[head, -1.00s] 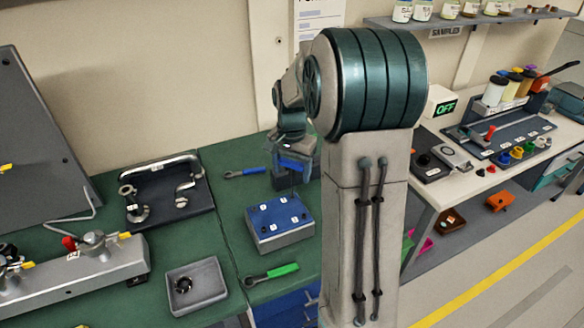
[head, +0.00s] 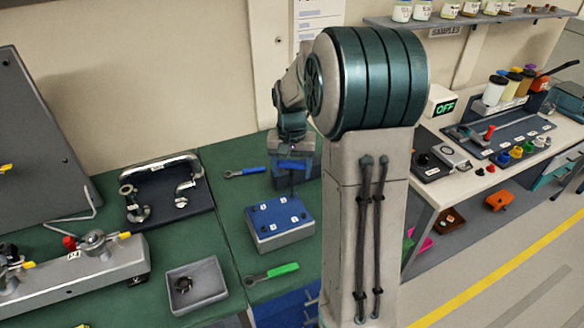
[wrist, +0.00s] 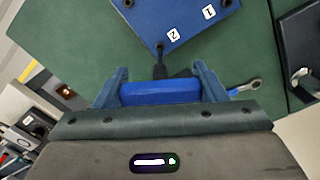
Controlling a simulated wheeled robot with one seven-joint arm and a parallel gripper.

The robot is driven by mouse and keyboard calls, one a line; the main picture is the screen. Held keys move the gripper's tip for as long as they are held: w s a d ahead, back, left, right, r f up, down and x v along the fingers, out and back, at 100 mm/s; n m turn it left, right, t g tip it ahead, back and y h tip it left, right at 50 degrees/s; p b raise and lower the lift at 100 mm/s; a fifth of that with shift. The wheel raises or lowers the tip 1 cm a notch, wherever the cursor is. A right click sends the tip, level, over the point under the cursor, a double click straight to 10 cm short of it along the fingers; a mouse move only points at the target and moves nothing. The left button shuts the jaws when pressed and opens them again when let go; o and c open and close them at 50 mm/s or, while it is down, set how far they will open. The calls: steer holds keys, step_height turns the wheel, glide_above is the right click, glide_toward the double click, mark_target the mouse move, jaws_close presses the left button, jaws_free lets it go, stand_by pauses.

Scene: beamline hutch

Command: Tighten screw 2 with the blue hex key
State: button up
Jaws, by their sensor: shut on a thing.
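The blue hex key (wrist: 160,92) is held crosswise by its blue handle in my gripper (wrist: 163,82), which is shut on it. In the head view, my gripper (head: 292,164) is above the back right part of the plate, with the blue handle across it. The blue plate (head: 278,216) lies on top of a grey block and carries several numbered screws. In the wrist view, the key's dark shaft reaches to screw 2 (wrist: 159,46) at the plate's corner, beside the "2" label. Whether its tip is seated is unclear.
A blue-handled wrench (head: 245,172) lies behind the block and a green-handled wrench (head: 271,272) in front. A grey tray (head: 197,287) with a dark part stands front left. A dark fixture (head: 168,190) stands left. Green bench top is clear between them.

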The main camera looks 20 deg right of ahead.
steer(key=shift+f+b, duration=0.45)
steer(key=shift+f, duration=0.15)
stand_by(0.6)
steer(key=m, duration=0.4)
stand_by(0.3)
steer(key=m, duration=0.3)
steer(key=shift+m+b, duration=0.3)
steer(key=shift+m, duration=0.4)
